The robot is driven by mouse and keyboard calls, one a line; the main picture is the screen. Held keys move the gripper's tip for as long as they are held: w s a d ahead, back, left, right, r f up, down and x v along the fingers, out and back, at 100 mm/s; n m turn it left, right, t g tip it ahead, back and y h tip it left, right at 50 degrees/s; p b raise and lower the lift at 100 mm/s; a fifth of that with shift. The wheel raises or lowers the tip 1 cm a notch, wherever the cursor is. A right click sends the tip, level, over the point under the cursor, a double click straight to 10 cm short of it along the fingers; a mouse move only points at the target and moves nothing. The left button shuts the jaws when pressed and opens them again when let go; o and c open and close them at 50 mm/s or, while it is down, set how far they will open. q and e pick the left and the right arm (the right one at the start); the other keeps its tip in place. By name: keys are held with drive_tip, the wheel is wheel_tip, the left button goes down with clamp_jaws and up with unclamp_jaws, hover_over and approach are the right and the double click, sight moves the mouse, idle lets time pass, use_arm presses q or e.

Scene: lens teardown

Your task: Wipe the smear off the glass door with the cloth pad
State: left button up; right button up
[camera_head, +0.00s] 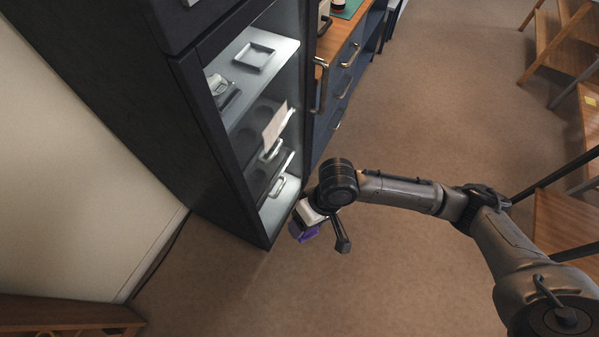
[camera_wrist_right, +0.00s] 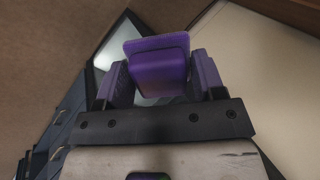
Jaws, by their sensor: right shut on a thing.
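The tall dark cabinet (camera_head: 215,125) stands at the left of the head view, with its lit interior showing through the front. I cannot clearly make out the glass of its door. A pale pinkish patch (camera_head: 275,125) shows at the front, possibly the smear. My right gripper (camera_head: 303,228) is low in front of the cabinet's bottom corner, apart from the patch. It is shut on the purple cloth pad (camera_wrist_right: 157,62), which sits between the purple fingers in the wrist view. My left gripper is not in view.
A metal tray (camera_head: 254,57) and other items stand on the cabinet's shelves. A blue drawer unit (camera_head: 342,85) with a wooden top and metal handles adjoins it. Wooden shelving (camera_head: 565,40) stands at the right. The brown floor (camera_head: 420,110) between is clear.

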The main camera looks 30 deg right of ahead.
wheel_tip(320, 180, down, 8)
drive_tip(key=s+a+m+y+b, duration=0.2)
drive_tip(key=b, duration=0.2)
drive_tip(key=m+t+y+b, duration=0.4)
drive_tip(key=m+t, duration=0.6)
drive_tip(key=t, duration=0.5)
approach(264, 148)
use_arm(q)
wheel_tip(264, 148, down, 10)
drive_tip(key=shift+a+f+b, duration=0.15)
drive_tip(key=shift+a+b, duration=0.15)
drive_tip(key=shift+b, duration=0.1)
use_arm(e)
drive_tip(key=shift+x, duration=2.5)
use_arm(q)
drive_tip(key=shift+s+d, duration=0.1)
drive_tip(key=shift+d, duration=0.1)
use_arm(e)
drive_tip(key=shift+a, duration=0.1)
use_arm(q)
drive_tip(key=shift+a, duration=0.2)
use_arm(e)
drive_tip(key=shift+x, duration=0.85)
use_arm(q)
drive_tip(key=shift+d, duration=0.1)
use_arm(e)
drive_tip(key=shift+f, duration=0.15)
